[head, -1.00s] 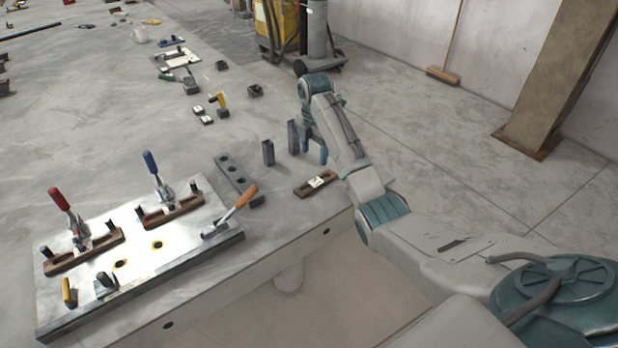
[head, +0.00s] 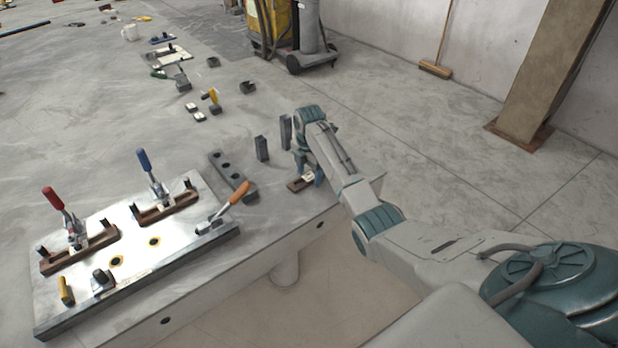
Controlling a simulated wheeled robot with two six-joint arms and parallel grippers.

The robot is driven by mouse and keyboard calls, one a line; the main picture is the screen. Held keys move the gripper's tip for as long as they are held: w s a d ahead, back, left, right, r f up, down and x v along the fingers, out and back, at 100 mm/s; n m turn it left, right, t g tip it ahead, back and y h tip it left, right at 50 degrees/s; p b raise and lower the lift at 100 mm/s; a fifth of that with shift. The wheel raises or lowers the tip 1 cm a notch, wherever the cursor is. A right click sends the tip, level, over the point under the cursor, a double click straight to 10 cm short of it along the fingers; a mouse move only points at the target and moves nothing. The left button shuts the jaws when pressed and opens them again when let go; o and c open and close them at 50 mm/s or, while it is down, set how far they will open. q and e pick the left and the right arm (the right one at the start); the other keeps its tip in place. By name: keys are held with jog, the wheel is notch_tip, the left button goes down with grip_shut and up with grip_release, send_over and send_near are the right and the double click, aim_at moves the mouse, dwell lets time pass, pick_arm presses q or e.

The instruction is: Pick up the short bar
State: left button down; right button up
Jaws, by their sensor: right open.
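A short dark-brown bar (head: 296,186) with a white label lies flat near the table's right front edge. My right gripper (head: 310,174) is open, pointing down at the bar's right part. Its fingers and wrist hide part of the bar. I cannot tell whether the fingers touch it. My left gripper is not in view.
Two upright dark blocks (head: 262,148) stand just behind, close to my right gripper. A dark bar with holes (head: 232,176) lies to the left. Small parts lie farther back.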

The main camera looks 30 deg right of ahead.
jog(key=c, duration=1.3)
jog(key=shift+r, duration=0.1)
grip_shut()
